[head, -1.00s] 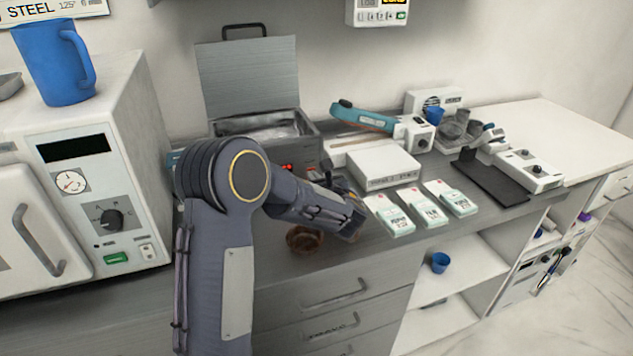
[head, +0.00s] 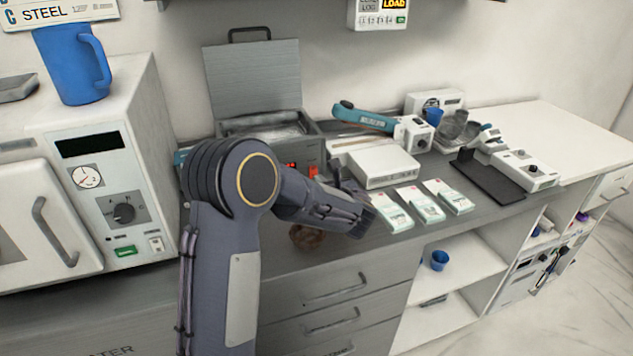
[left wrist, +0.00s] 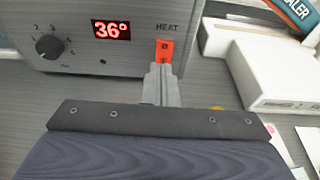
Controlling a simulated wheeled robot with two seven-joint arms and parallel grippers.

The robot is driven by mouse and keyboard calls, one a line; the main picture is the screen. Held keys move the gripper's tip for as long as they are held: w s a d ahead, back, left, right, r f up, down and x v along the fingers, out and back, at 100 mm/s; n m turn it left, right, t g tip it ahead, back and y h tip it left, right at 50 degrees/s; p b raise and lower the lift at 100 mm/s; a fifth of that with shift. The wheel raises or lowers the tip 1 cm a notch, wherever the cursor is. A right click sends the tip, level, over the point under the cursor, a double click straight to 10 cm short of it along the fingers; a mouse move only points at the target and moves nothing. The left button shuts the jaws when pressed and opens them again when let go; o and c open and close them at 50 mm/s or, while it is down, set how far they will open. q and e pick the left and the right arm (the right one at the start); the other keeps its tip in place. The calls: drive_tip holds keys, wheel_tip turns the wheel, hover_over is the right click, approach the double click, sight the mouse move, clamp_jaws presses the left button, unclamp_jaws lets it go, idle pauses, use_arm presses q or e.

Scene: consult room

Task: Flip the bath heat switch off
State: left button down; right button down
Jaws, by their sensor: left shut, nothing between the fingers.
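The bath is a grey metal box with its lid raised (head: 252,80), on the counter behind my left arm. Its front (left wrist: 80,50) fills the top of the left wrist view, with a red display (left wrist: 111,30) reading 36° and a dark knob (left wrist: 49,47). The orange-red heat switch (left wrist: 165,48) is under the word HEAT; it also shows in the head view (head: 313,171). My left gripper (left wrist: 161,72) is shut and empty, its tips at the switch's lower end; I cannot tell whether they touch. My right gripper is not in view.
A white box (head: 384,168) and several pale packets (head: 422,205) lie right of my gripper. A brown bowl (head: 306,237) is in front of the bath, partly behind my arm. A white oven-like unit (head: 85,180) with a blue mug (head: 72,65) stands at left.

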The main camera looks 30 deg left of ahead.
use_arm(q)
drive_tip(key=r+v, duration=0.2)
drive_tip(key=v, duration=0.7)
drive_tip(key=shift+b, duration=0.4)
drive_tip(key=shift+w+a, duration=0.1)
